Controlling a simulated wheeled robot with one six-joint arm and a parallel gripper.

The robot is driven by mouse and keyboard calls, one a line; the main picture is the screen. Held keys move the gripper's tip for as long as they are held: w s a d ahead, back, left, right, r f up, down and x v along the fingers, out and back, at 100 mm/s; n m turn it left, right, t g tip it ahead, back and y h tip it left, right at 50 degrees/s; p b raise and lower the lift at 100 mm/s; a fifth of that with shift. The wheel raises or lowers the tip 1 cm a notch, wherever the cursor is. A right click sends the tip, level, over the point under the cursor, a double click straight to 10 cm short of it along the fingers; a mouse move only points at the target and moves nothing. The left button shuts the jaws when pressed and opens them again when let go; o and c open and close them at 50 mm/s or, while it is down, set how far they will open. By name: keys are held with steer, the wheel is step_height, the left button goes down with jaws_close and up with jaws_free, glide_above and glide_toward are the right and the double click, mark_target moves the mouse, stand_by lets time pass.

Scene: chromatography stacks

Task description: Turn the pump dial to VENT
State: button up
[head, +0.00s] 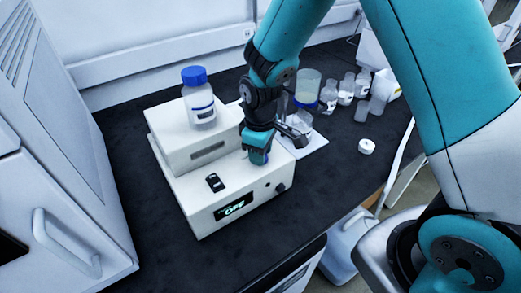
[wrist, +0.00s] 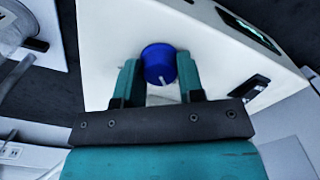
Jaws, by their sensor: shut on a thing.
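The pump (head: 183,199) is a white stepped box on the dark bench, and its front display (head: 234,207) reads OFF. My gripper (head: 259,156) reaches down onto the right part of the pump's top and hides most of the dial in the head view. In the wrist view, the blue round dial (wrist: 157,61) sits between the two teal fingers of my gripper (wrist: 158,70), which are shut on its sides. A short white mark on the dial points down toward the gripper's palm. No position labels are readable.
A black rocker switch (head: 214,182) is on the pump's top and a black knob (head: 281,187) on its front. A blue-capped bottle (head: 199,97) stands on the rear step. Several small bottles (head: 346,88) and a white cap (head: 366,146) are behind, right.

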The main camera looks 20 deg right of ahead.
stand_by(0.5)
steer(key=o, duration=0.9)
step_height(320, 180, up, 18)
steer(key=shift+d+f, duration=0.1)
steer(key=shift+f, duration=0.15)
